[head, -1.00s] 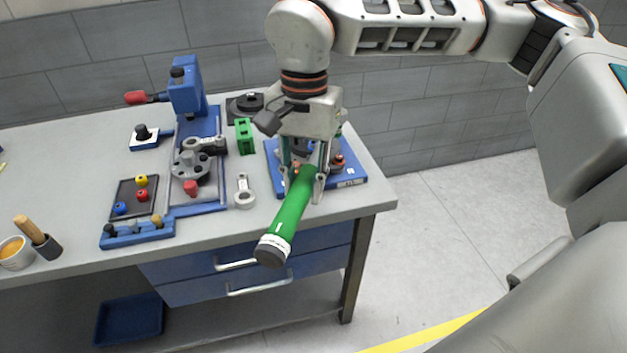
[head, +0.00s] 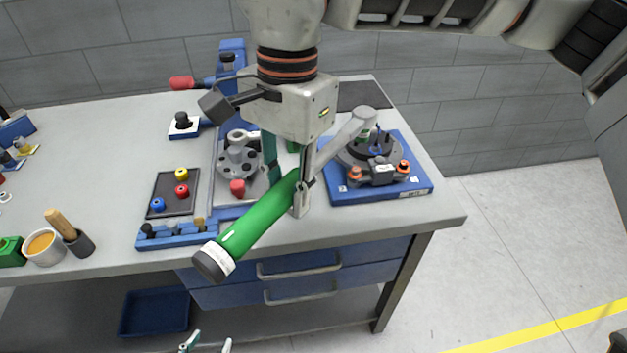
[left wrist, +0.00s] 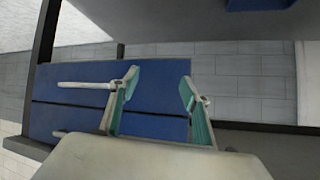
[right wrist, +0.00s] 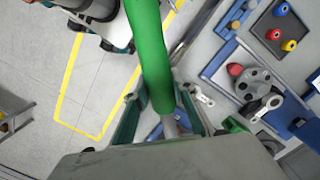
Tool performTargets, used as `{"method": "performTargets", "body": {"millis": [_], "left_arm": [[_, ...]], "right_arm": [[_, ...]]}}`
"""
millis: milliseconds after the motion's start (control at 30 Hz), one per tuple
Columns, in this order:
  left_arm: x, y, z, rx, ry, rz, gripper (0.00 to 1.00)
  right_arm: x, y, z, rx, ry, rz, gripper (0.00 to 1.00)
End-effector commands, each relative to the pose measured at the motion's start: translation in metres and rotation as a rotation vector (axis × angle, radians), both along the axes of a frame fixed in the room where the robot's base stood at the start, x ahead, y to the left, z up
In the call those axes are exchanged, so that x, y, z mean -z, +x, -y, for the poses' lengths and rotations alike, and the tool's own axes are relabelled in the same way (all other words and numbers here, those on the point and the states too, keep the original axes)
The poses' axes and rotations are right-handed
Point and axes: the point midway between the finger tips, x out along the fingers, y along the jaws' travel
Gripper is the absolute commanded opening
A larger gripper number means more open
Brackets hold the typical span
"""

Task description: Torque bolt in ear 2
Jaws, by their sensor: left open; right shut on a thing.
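My right gripper (head: 287,188) is shut on the green handle of a torque wrench (head: 252,228). The dark butt end points to the lower left. Its grey shaft runs up and right, its head over the blue fixture plate (head: 420,190); contact there cannot be told. On that plate sits a dark round part (head: 372,148) with an orange-ringed ear on either side of its front, one left (head: 355,174) and one right (head: 403,167); no number is readable. In the right wrist view the green handle (right wrist: 150,50) lies between the fingers. My left gripper (left wrist: 160,90) is open and empty, low before the drawers.
A blue clamp stand (head: 232,60), a grey hub (head: 238,160) and a tray of coloured knobs (head: 160,205) stand left of the fixture. A cup (head: 42,246) and a brush holder (head: 80,243) stand far left. Blue drawers (head: 300,272) lie under the table edge.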

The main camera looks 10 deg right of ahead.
Motion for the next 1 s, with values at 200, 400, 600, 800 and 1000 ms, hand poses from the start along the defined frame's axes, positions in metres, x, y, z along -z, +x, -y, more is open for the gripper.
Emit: {"method": "performTargets", "body": {"millis": [200,400,600,800,1000], "left_arm": [[0.003,-0.002,0.0,0.001,-0.001,-0.004,0.47],[0.01,-0.005,0.001,0.001,-0.001,-0.011,0.47],[0.019,-0.008,0.001,0.002,0.0,-0.016,0.47],[0.028,-0.01,0.001,0.003,0.005,-0.022,0.47],[0.033,-0.007,-0.001,0.004,0.014,-0.017,0.47]], "right_arm": [[-0.001,-0.002,-0.007,-0.001,0.002,0.001,0.0],[0.006,-0.002,-0.007,-0.001,0.002,0.001,0.0],[0.018,-0.002,-0.006,-0.001,0.002,-0.001,0.0],[0.03,-0.002,-0.006,0.0,0.003,-0.002,0.0],[0.043,-0.002,-0.006,-0.001,0.002,-0.002,0.0]]}}
